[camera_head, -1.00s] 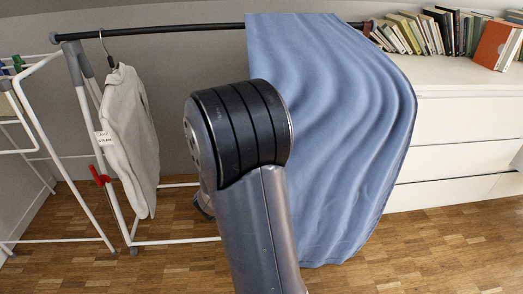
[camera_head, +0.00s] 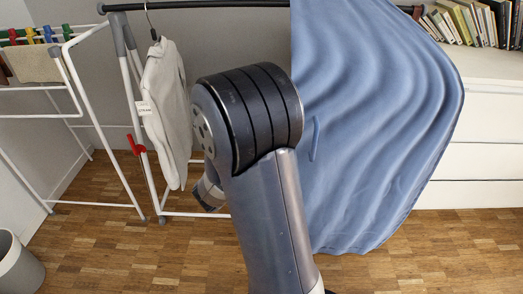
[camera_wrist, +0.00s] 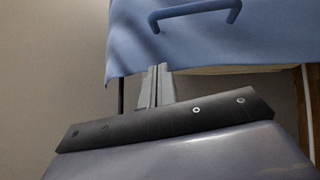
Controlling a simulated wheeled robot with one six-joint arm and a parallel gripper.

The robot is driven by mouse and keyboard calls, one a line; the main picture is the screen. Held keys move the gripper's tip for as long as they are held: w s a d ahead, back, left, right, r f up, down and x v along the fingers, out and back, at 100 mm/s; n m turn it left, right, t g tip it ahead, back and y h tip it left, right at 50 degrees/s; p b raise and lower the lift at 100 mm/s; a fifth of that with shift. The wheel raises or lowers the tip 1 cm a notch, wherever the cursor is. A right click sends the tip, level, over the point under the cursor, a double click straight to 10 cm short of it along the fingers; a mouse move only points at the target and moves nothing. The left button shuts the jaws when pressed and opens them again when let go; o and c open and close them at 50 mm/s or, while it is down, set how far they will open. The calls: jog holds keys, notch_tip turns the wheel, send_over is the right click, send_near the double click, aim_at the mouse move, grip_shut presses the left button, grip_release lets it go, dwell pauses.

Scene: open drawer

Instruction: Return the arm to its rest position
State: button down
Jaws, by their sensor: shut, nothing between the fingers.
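My arm (camera_head: 265,190) rises through the middle of the head view, its dark banded joint uppermost. It hides most of my gripper there; only a grey part of the far arm end shows to its left. In the wrist view my gripper (camera_wrist: 156,82) has its two fingers together, shut and empty. The fingertips lie just below the lower edge of a blue panel (camera_wrist: 255,35) with a blue bar handle (camera_wrist: 232,14). I cannot tell whether they touch it. In the head view the blue panel (camera_head: 375,130) looks wavy like cloth and carries a slim handle (camera_head: 314,138).
A white rack with a black rail (camera_head: 215,5) holds a grey-white garment (camera_head: 168,105) at left. A drying rack (camera_head: 75,90) with coloured pegs and a grey bin (camera_head: 18,265) stand further left. A white dresser (camera_head: 488,140) with books is at right. Wooden floor (camera_head: 130,255) shows in front.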

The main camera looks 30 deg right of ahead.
jog(key=shift+p+v, duration=0.3)
jog(key=shift+v, duration=2.2)
jog(key=s+x, duration=0.2)
jog(key=x, duration=1)
jog(key=shift+s+d+r, duration=0.2)
jog(key=shift+s+d, duration=0.1)
jog(key=shift+d, duration=0.35)
jog(key=shift+s, duration=0.15)
